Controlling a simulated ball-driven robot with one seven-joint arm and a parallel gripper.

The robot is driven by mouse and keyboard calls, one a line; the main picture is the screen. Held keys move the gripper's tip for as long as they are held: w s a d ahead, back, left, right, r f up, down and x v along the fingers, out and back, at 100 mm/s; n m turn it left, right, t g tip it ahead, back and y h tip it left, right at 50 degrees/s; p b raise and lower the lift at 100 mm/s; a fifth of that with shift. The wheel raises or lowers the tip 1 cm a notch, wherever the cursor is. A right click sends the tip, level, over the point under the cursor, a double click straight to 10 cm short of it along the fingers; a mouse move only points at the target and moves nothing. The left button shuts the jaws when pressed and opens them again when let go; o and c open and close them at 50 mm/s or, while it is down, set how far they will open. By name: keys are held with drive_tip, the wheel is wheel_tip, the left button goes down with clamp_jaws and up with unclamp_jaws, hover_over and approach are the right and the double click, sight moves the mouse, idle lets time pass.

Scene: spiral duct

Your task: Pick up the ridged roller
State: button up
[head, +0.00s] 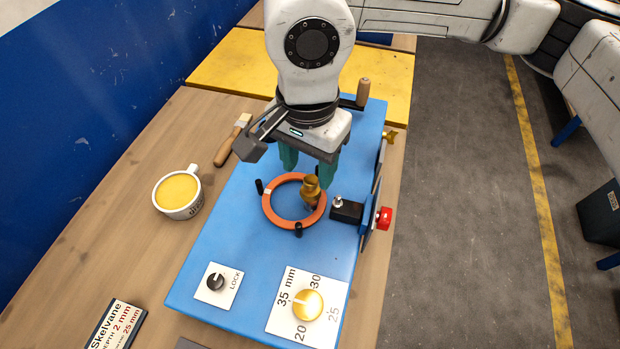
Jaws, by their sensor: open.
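A small brass-coloured piece with a ringed, stepped outline (310,188) stands at the right inner side of an orange ring (268,208) on the blue board. It looks like the ridged roller, but it is too small to be sure. My gripper (308,169) points down just behind and above it in the picture, with its teal fingers apart and nothing seen between them. The wrist hides the board behind the fingers. I cannot tell whether a finger touches the brass piece.

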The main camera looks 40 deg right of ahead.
sight(311, 178)
drive_tip(key=shift+s+d+f+p, duration=0.15)
drive_tip(key=shift+f+p, duration=0.55)
drive_tip(key=shift+f, duration=1.45)
clamp_jaws()
